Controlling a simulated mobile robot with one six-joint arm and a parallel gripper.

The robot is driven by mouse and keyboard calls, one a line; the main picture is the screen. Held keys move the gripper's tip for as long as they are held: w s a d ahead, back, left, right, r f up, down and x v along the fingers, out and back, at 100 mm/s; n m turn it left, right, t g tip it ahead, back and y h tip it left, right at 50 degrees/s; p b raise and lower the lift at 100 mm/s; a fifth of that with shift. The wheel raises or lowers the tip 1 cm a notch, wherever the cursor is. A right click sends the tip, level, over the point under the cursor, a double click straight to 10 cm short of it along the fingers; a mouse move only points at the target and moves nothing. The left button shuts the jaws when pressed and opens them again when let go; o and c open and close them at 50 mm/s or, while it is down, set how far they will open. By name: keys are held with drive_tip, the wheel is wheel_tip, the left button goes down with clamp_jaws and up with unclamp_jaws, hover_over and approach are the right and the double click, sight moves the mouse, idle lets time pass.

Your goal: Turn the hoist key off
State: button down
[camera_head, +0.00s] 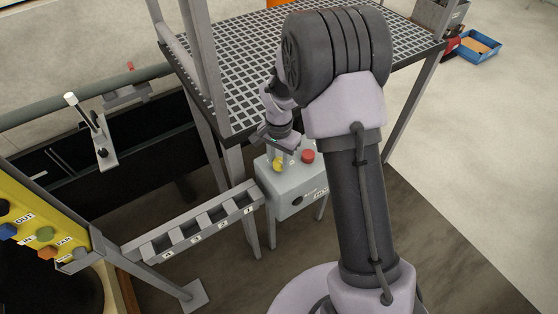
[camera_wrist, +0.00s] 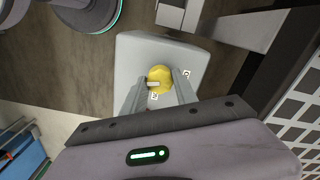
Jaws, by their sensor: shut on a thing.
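The grey hoist box (camera_head: 288,206) stands on legs beside the grated platform. The yellow hoist key (camera_head: 278,163) is on its top, next to a red button (camera_head: 307,156). My gripper (camera_head: 277,147) reaches down over the key from above. In the wrist view the key (camera_wrist: 160,78) is a yellow round piece with a pale bar on its left side, on the box's pale top (camera_wrist: 138,49). My gripper (camera_wrist: 160,84) has one finger on each side of it and is shut on it. Small labels show near the key; their letters are too small to read surely.
A rack with several numbered slots (camera_head: 203,222) runs left from the box. The grated platform (camera_head: 248,75) and its legs stand close behind. A yellow panel with coloured knobs (camera_head: 40,228) is at the left. Open floor (camera_head: 490,150) lies to the right.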

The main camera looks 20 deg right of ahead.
sight(279, 161)
drive_tip(key=shift+m+b, duration=0.4)
drive_tip(key=shift+m, duration=1.1)
drive_tip(key=c, duration=1)
unclamp_jaws()
drive_tip(key=shift+o, duration=0.2)
wheel_tip(279, 161, up, 18)
drive_tip(key=p, duration=0.5)
drive_tip(key=shift+f+p, duration=0.25)
drive_tip(key=shift+p, duration=0.05)
